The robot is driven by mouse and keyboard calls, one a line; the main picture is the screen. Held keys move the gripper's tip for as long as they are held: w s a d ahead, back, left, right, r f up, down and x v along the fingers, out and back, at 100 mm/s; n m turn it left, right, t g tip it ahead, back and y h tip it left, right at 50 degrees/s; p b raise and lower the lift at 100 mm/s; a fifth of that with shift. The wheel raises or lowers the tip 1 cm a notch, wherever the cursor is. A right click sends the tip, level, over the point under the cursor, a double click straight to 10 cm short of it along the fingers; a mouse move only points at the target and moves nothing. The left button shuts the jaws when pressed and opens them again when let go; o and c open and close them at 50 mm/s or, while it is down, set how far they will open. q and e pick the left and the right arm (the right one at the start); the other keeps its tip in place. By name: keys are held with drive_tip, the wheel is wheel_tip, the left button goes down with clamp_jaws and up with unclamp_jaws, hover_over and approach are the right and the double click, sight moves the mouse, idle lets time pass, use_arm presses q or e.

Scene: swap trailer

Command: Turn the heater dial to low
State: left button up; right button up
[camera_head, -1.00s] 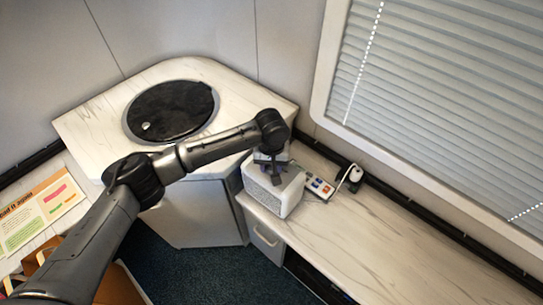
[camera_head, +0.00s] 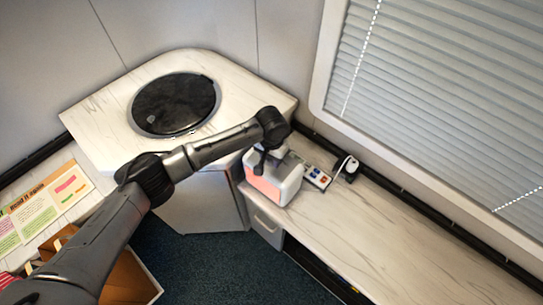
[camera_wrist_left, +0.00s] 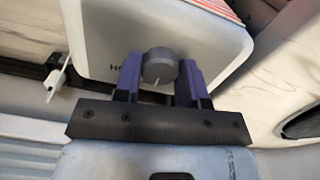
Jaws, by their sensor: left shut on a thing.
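The heater (camera_head: 287,187) is a small white box on the low counter. Its front grille glows orange-red. In the left wrist view, the grey heater dial (camera_wrist_left: 159,65) sits on the heater's white top, with a pale pointer line toward the lower edge of the picture. Lettering beside it is partly hidden by a finger. My left gripper (camera_head: 262,163) reaches down onto the heater; in the left wrist view its purple fingers (camera_wrist_left: 160,80) are on both sides of the dial, shut on it. My right gripper is not in view.
A power strip (camera_head: 317,177) and a black adapter with a white plug (camera_head: 350,166) lie right of the heater. A round black lid (camera_head: 173,104) is on the corner counter. The long counter (camera_head: 400,230) is clear to the right. Papers (camera_head: 45,207) lie at left.

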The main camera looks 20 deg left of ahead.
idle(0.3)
use_arm(q)
drive_tip(key=o, duration=0.9)
wheel_tip(320, 180, up, 14)
drive_tip(key=b, duration=0.3)
drive_tip(key=shift+f, duration=0.1)
